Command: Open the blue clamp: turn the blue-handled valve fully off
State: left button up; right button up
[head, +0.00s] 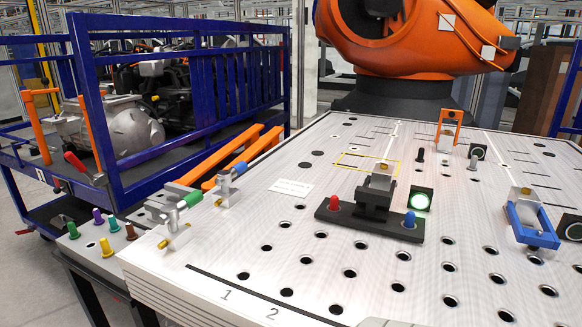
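The blue-handled valve (229,185) stands at the left edge of the perforated metal table. Its short blue handle (240,169) slants up and to the right; I cannot tell from this view how far it is turned. The blue clamp (532,229) is at the right of the table, its blue U-shaped frame lying low around a metal block. Neither of my grippers is in view.
A green-handled valve (182,207) stands left of the blue-handled one. A dark fixture (370,212) with red and blue knobs is mid-table, beside a lit green lamp (420,201). An orange clamp (447,127) stands upright farther back. Blue cart (190,60) at left.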

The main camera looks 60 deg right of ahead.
aim_at(224, 177)
jog(key=z, duration=1.55)
